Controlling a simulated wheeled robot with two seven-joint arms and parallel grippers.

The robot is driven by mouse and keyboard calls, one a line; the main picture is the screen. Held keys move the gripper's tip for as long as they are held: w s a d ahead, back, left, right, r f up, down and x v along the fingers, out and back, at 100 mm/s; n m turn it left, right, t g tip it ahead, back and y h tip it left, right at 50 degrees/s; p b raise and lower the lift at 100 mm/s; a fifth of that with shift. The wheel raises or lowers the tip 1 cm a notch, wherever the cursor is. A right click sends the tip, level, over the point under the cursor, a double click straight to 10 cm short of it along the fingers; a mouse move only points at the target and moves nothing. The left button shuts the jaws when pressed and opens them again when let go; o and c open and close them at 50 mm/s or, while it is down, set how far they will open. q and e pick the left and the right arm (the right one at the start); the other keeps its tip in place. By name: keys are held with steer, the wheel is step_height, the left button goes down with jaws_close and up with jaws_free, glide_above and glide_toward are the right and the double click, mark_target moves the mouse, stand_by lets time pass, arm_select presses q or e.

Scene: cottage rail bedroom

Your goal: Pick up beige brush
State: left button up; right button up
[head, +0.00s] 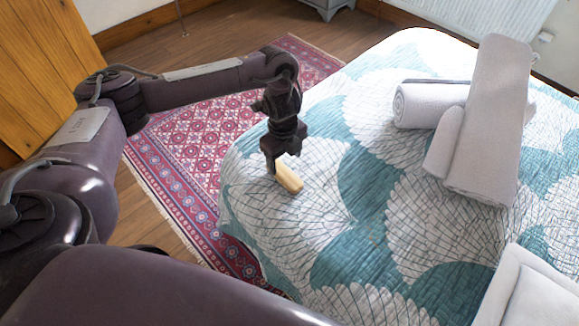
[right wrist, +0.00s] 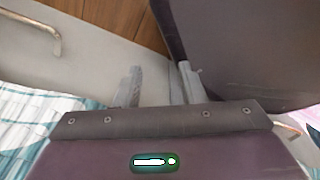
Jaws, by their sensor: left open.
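The beige brush (head: 289,179) lies on the bed near its left edge in the head view. My left gripper (head: 279,168) points down right at the brush, with one finger beside its far-left end. Its jaws are open; whether a finger touches the brush, I cannot tell. Part of the brush's upper end is hidden by the gripper. My right gripper (right wrist: 160,72) shows in the right wrist view with its two fingers apart and nothing between them.
The bed (head: 365,245) has a teal and white quilt. Rolled grey towels (head: 490,120) lie on it at the right, and a pale cushion (head: 530,290) at the lower right. A red patterned rug (head: 190,150) covers the floor beside the bed.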

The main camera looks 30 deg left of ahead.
mark_target(284, 173)
arm_select(q)
steer(key=shift+a+f, duration=0.1)
steer(key=shift+a, duration=0.35)
steer(key=f+b, duration=0.1)
steer(key=f, duration=0.1)
steer(key=f+b, duration=0.1)
steer(key=f, duration=0.1)
steer(key=f+b, duration=0.1)
steer(key=f, duration=0.1)
steer(key=shift+s+d+f, duration=0.1)
steer(key=shift+d+f, duration=0.1)
steer(key=shift+d, duration=0.1)
steer(key=shift+f, duration=0.3)
arm_select(e)
steer(key=f, duration=0.3)
steer(key=shift+s+a+f, duration=0.15)
steer(key=shift+s+a, duration=0.15)
steer(key=shift+s, duration=0.1)
arm_select(q)
steer(key=c, duration=1.1)
arm_select(e)
steer(key=shift+d, duration=0.15)
arm_select(q)
steer(key=shift+r, duration=0.1)
